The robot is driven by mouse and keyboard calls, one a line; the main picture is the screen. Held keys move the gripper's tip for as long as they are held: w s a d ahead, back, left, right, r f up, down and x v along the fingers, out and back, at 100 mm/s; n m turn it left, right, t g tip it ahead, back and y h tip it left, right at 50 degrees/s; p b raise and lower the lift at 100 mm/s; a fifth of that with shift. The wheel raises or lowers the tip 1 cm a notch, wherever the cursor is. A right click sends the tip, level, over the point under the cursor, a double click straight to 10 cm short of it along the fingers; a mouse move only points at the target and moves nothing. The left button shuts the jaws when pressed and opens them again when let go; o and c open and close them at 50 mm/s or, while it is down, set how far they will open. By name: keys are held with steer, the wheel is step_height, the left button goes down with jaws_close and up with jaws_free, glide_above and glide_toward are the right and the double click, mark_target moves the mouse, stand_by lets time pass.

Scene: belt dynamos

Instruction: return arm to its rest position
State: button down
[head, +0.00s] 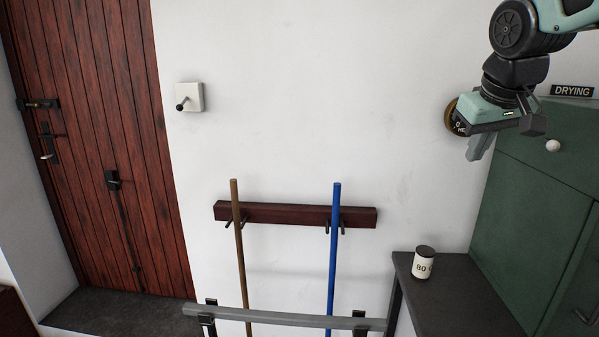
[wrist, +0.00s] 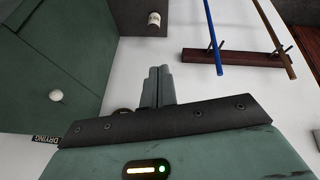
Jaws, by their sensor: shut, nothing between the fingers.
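My gripper (head: 478,148) hangs at the upper right in the head view, in front of the white wall and left of the green cabinet. Its fingers point down. In the wrist view the two fingers of my gripper (wrist: 159,87) are together, with nothing between them. A round dark dial with a brassy rim (head: 452,117) is partly hidden behind my gripper.
The green cabinet (head: 545,185), with a white knob (head: 553,146), stands close at right. A labelled jar (head: 423,263) sits on a dark table (head: 465,296) below. A rack (head: 290,214) holds brown and blue poles. The wall's middle is clear.

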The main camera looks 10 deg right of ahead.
steer(key=s+a+f+n+g+y+b, duration=0.1)
steer(key=s+a+f+n+b, duration=0.1)
steer(key=s+a+f, duration=0.5)
steer(key=s+a+f+n+g+y+b, duration=0.1)
steer(key=s+a+f+n+g+y, duration=0.15)
steer(key=a+f, duration=0.75)
steer(key=s+a+f+n+g+b, duration=0.1)
steer(key=s+a+f, duration=0.2)
steer(key=s, duration=0.4)
steer(key=s+a+f+n+b, duration=0.1)
steer(key=s+a+f+n, duration=0.1)
steer(key=s+a+f, duration=0.2)
steer(key=s+f+h, duration=0.1)
steer(key=s+f, duration=0.1)
steer(key=s, duration=0.1)
steer(key=shift+g, duration=0.35)
steer(key=shift+s+f+n, duration=0.1)
steer(key=shift+n, duration=0.15)
